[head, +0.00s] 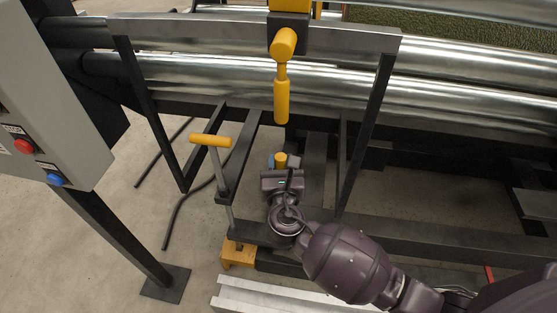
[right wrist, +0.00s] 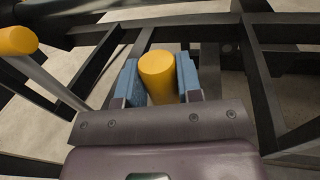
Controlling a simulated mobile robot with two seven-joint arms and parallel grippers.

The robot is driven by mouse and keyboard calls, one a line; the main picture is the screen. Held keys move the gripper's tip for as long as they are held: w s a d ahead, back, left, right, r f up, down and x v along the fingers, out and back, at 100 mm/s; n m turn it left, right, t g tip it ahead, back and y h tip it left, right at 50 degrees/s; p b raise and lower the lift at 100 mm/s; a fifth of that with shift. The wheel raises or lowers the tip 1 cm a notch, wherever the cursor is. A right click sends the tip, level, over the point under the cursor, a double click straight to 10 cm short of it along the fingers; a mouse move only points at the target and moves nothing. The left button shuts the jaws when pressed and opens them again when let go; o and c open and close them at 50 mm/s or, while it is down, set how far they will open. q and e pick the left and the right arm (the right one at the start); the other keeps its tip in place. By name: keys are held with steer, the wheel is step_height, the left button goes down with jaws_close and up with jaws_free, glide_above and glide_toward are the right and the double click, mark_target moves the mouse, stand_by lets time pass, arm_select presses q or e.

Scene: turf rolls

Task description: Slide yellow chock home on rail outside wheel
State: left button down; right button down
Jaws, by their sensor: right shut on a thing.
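My right gripper (head: 280,164) reaches in from the lower right and is shut on an upright yellow cylinder (head: 281,157). In the right wrist view the cylinder (right wrist: 158,75) stands between the two blue finger pads. Whether it is the chock's grip cannot be told; whatever lies under it is hidden by my gripper. A yellow block (head: 238,254) sits low at the left end of a dark beam (head: 275,262), apart from my fingers. No wheel can be made out clearly. My left gripper is not in view.
A yellow T-handle (head: 210,140) on a rod stands left of my right gripper. A yellow hanging handle (head: 282,100) is above it. Shiny rollers (head: 200,74) and a dark frame (head: 368,130) lie behind. A grey control box (head: 45,110) is at left.

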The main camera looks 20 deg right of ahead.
steer(key=shift+f+b, duration=0.35)
steer(key=shift+f, duration=0.1)
steer(key=shift+d+r, duration=0.2)
steer(key=shift+r, duration=0.05)
steer(key=shift+s+d+r+p, duration=0.1)
steer(key=shift+s+d+p, duration=0.05)
steer(key=shift+p, duration=0.2)
steer(key=shift+s+d, duration=0.15)
steer(key=shift+d, duration=0.05)
arm_select(q)
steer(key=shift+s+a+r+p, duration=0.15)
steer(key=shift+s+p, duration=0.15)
steer(key=shift+p, duration=0.3)
arm_select(e)
steer(key=shift+s+d, duration=0.6)
steer(key=shift+d, duration=0.25)
steer(key=shift+s+d, duration=0.55)
steer(key=shift+d, duration=0.25)
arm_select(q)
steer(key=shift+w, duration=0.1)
